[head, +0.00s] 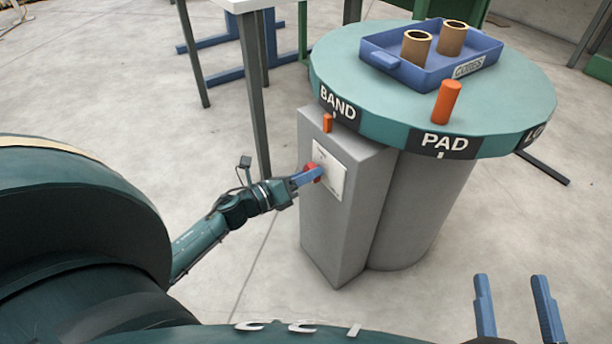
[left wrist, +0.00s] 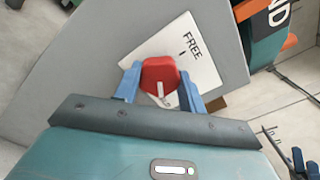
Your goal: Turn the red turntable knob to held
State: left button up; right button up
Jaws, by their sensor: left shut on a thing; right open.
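The red turntable knob (head: 314,171) sits on a white plate (head: 331,170) on the side of the grey post. My left gripper (head: 306,177) is shut on it. In the left wrist view the blue fingers stand on either side of the red knob (left wrist: 159,73). The knob's white pointer line is turned away from the word FREE, toward the gripper side. Lettering there is partly hidden and I cannot read it fully. My right gripper (head: 517,307) is open and empty at the lower right, apart from everything.
The round green turntable (head: 330,62) overhangs the post (head: 345,225); its rim reads BAND and PAD. On it stand a blue tray (head: 481,62) with two brown cores and an orange peg (head: 447,102). A small orange pin (head: 327,123) tops the post.

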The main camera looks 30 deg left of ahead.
dwell(0.4)
pick_arm(q)
jog(key=o, duration=1)
jog(key=shift+c, duration=0.2)
jog(key=shift+s, duration=0.1)
jog(key=p+v, duration=0.2)
jog(key=v, duration=1.1)
